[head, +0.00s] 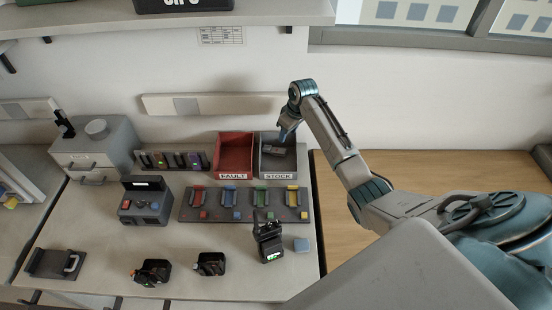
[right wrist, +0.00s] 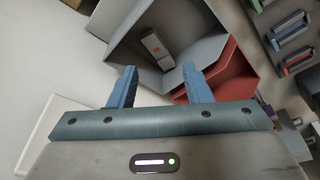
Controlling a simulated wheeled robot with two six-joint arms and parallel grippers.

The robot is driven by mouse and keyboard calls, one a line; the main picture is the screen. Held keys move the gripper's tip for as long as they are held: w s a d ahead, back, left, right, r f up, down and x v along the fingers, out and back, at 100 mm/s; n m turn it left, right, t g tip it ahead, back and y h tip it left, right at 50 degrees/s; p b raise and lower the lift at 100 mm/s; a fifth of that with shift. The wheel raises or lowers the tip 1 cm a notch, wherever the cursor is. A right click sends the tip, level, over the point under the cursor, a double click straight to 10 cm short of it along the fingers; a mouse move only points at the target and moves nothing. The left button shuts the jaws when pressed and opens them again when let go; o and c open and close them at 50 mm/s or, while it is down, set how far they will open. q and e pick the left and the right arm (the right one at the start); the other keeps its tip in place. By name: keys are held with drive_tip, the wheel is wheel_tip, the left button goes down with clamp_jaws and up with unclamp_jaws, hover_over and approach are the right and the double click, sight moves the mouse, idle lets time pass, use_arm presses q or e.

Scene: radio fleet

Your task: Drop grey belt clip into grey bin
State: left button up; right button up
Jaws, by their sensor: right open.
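The grey bin labelled STOCK (head: 278,170) stands at the back right of the bench; its inside also shows in the right wrist view (right wrist: 205,28). A grey belt clip with a small red mark (right wrist: 157,47) lies inside this bin; it shows small in the head view (head: 272,150). My right gripper (head: 284,136) is at the grey bin, pointing down toward it. In the right wrist view its two blue fingers (right wrist: 158,78) are apart with nothing between them, and the clip is beyond the tips. My left gripper is not in view.
A red bin labelled FAULT (head: 235,134) adjoins the grey bin on the left. A rack with coloured clips (head: 245,215) lies in front. A radio (head: 269,243), black holders (head: 208,264) and a control box (head: 145,205) stand on the bench. The wooden surface at right (head: 420,170) is clear.

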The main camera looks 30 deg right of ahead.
drive_tip(key=b+v, duration=0.3)
drive_tip(key=v, duration=0.6)
drive_tip(key=shift+r, duration=0.45)
drive_tip(key=shift+s, duration=0.15)
